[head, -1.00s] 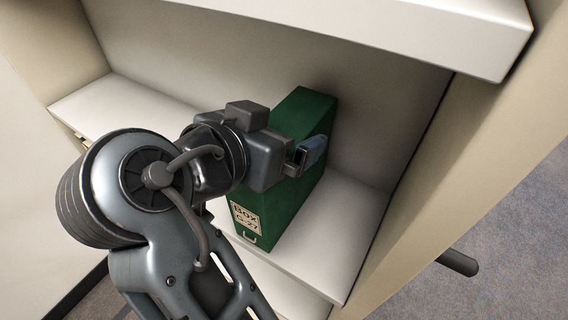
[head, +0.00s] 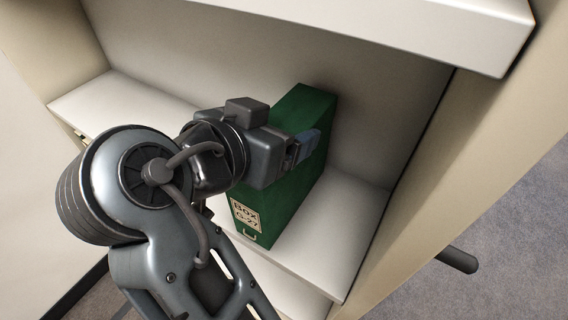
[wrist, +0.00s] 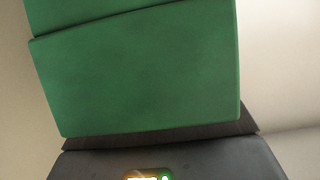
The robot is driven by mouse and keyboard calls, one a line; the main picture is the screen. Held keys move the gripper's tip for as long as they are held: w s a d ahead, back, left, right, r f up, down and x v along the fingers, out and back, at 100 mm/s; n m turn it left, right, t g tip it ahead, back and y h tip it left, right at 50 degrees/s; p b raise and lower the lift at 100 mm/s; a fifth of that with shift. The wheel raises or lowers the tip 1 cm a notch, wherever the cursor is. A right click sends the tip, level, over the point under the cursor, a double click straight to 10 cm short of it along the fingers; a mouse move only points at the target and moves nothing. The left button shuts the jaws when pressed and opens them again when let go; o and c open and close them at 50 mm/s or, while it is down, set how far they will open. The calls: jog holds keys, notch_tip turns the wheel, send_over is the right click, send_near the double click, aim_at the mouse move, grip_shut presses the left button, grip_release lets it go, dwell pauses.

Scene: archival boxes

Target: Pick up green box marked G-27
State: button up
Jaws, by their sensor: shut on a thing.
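The green box (head: 302,179) marked "BOX G-27" stands upright on the white shelf in the head view, its label and small handle at the lower front. My gripper (head: 298,150) is shut on the box from the side, with one bluish finger lying against its right face. The other finger is hidden. In the wrist view the green box (wrist: 140,75) fills most of the picture, close to the dark gripper body at the bottom. I cannot tell whether the box's underside is clear of the shelf.
The white shelf (head: 345,222) has bare room right and left of the box. Another white board (head: 420,25) hangs above it. A beige side panel (head: 440,180) bounds the bay on the right. Grey carpet (head: 510,230) lies beyond.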

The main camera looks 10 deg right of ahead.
jog(key=shift+r, duration=0.1)
grip_shut()
